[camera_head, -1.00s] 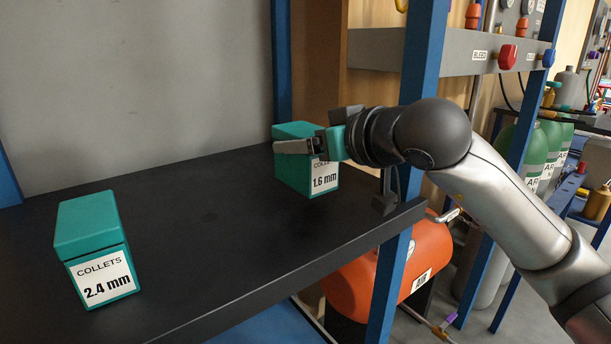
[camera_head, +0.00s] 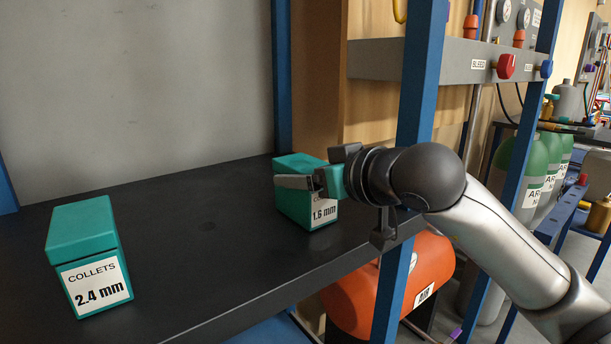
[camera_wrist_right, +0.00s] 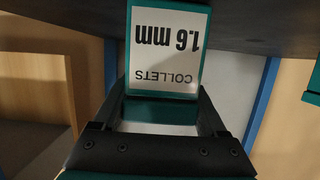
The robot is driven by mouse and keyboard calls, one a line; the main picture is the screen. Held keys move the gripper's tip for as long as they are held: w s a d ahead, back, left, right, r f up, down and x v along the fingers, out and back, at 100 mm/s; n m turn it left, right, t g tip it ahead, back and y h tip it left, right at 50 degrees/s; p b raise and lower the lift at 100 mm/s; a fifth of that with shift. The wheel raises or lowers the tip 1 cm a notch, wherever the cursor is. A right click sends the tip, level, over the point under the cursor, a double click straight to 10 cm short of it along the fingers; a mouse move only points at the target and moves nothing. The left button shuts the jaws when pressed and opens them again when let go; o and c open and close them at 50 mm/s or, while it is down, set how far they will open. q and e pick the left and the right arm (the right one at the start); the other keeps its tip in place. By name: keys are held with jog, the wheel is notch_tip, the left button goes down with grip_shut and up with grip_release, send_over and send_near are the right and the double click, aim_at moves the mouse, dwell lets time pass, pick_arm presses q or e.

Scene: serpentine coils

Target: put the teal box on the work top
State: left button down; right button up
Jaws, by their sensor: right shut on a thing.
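My right gripper (camera_head: 305,180) is shut on the upper part of a teal box labelled "COLLETS 1.6 mm" (camera_head: 292,207), which is upright. In the right wrist view the fingers (camera_wrist_right: 163,105) lie on either side of this box, and its label (camera_wrist_right: 168,48) reads upside down. The box is over the dark work top (camera_head: 205,225), near its right end; I cannot tell whether its base touches the surface. A second teal box, labelled "COLLETS 2.4 mm" (camera_head: 85,235), stands on the same top at the left. My left gripper is not in view.
A blue upright post (camera_head: 412,130) stands close behind my right wrist, at the top's right end. An orange air tank (camera_head: 365,295) is below. A grey panel with valves (camera_head: 440,60) is behind. The top is clear between the two boxes.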

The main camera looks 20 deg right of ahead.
jog(key=o, duration=1.6)
jog(key=shift+c, duration=0.2)
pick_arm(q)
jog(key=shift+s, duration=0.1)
pick_arm(e)
jog(key=v, duration=0.8)
jog(key=shift+s+d+r+p, duration=0.1)
jog(key=shift+s+d+p, duration=0.15)
jog(key=shift+p, duration=0.15)
jog(key=shift+s, duration=0.3)
jog(key=shift+s+r+b, duration=0.1)
jog(key=shift+r+b, duration=0.05)
jog(key=shift+b, duration=0.5)
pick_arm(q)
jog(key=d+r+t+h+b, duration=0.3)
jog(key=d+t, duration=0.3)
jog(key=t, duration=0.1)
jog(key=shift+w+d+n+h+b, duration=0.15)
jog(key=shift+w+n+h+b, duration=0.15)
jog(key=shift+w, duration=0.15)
pick_arm(e)
jog(key=shift+v, duration=1.3)
